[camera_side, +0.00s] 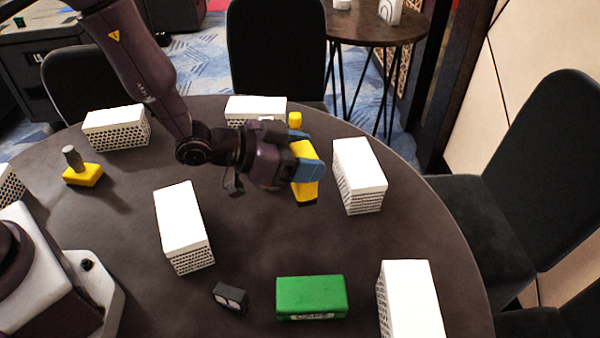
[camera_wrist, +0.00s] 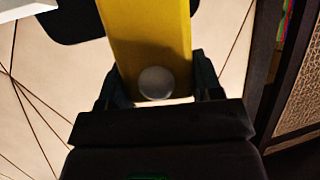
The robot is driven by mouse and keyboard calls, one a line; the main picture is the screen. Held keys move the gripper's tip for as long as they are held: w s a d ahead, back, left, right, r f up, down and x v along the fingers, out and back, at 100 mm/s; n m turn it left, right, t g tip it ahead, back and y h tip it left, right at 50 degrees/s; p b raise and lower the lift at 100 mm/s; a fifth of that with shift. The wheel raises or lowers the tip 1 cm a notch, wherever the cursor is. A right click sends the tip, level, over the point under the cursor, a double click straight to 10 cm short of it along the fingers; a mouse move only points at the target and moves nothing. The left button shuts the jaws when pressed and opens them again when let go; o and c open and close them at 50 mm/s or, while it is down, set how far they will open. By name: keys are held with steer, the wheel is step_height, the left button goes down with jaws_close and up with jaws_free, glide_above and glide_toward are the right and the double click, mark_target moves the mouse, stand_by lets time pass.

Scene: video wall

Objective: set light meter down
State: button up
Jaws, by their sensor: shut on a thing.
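My gripper (camera_side: 304,166) is shut on a yellow block-shaped device, which looks like the light meter (camera_side: 305,188). It holds the device over the far right part of the round dark table (camera_side: 110,235). Whether its lower end touches the table I cannot tell. In the wrist view the light meter (camera_wrist: 148,35) runs up out of the frame, with a round grey disc near my gripper (camera_wrist: 158,85). One finger is on each side of it. The fingers hide part of the device in the side view.
White perforated boxes stand around: one (camera_side: 359,176) close right of my gripper, one (camera_side: 255,108) behind, one (camera_side: 184,227) front left. The middle is clear.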

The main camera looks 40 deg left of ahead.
step_height(320, 180, up, 12)
steer(key=w+a+n+t+y, duration=0.25)
steer(key=a+n+y, duration=0.4)
steer(key=a, duration=1.85)
steer(key=shift+g+y, duration=0.25)
steer(key=shift+y, duration=0.1)
steer(key=f, duration=2)
steer(key=shift+w+a+f, duration=0.15)
steer(key=shift+a+f, duration=0.1)
steer(key=shift+f, duration=0.1)
steer(key=o, duration=1)
steer(key=shift+f, duration=0.1)
